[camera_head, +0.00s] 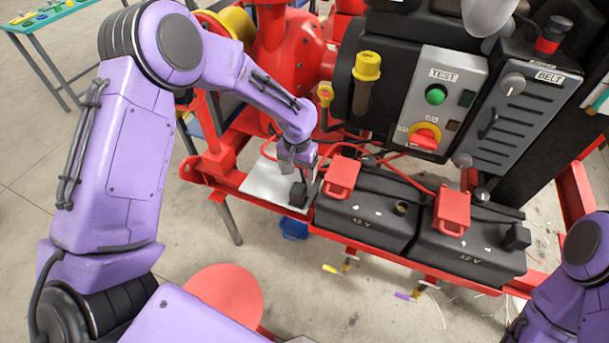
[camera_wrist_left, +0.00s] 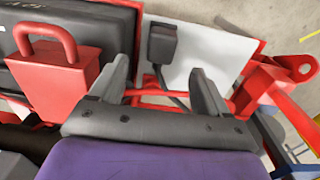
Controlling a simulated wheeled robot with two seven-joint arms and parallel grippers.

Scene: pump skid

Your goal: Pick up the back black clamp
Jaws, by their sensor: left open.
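A small black clamp (camera_head: 298,194) sits on a pale plate (camera_head: 262,186) left of the batteries. In the left wrist view the black clamp (camera_wrist_left: 162,43) lies beyond my fingertips, with a dark cable running from it. My left gripper (camera_head: 298,166) is over the plate, just behind the clamp in the head view. Another black block (camera_head: 516,237), which looks like a clamp, is at the right end of the right battery. My right arm shows at the lower right, but its gripper is out of frame.
Red clamps sit on the left battery (camera_head: 342,178) and right battery (camera_head: 452,213). The left red clamp (camera_wrist_left: 55,75) is close beside my left gripper. Red cables, the red skid frame (camera_head: 220,165) and a control panel (camera_head: 445,100) crowd the area.

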